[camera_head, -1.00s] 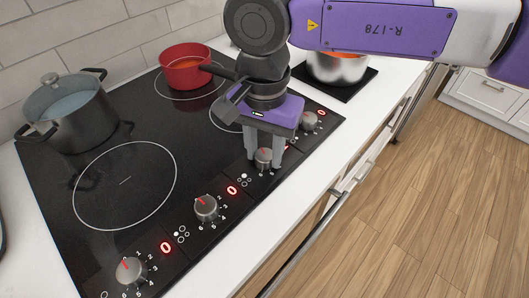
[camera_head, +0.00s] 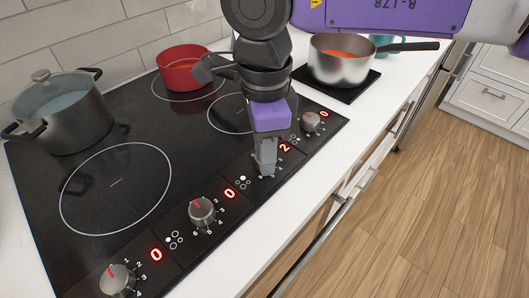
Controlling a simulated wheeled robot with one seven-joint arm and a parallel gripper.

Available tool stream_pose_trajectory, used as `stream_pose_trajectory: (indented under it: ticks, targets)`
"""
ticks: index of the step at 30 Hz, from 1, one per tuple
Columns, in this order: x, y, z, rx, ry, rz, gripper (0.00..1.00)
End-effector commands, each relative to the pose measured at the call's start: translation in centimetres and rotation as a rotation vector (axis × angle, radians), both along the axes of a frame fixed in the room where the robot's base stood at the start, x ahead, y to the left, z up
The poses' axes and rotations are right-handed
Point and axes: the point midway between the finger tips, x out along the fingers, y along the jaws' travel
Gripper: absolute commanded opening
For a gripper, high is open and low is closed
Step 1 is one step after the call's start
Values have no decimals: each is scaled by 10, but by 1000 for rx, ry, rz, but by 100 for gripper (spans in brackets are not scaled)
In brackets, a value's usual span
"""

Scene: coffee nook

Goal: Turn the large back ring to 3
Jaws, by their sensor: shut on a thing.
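A black cooktop (camera_head: 150,130) has a row of knobs along its front edge. My gripper (camera_head: 265,168) points down and is shut on the third knob from the left, which its fingers almost wholly hide. The red display (camera_head: 285,148) beside that knob reads 2. The first knob (camera_head: 117,280), second knob (camera_head: 201,211) and fourth knob (camera_head: 310,122) stand free, and their displays read 0. A red pan (camera_head: 184,72) sits on one back ring; a dark grey pot (camera_head: 66,118) stands at the back left.
A steel saucepan (camera_head: 342,66) with orange contents stands on a black trivet (camera_head: 316,82) on the white counter, its handle pointing right. A teal cup (camera_head: 382,44) is behind it. The large front ring (camera_head: 116,188) is bare. Cabinet handles (camera_head: 352,190) jut below the counter edge.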

Motion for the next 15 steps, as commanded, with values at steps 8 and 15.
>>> stream_pose_trajectory:
  ticks: [8, 15]
  targets:
    - [2, -1, 0, -1, -5, -263, 0]
    - [2, -1, 0, 0, -5, -463, 0]
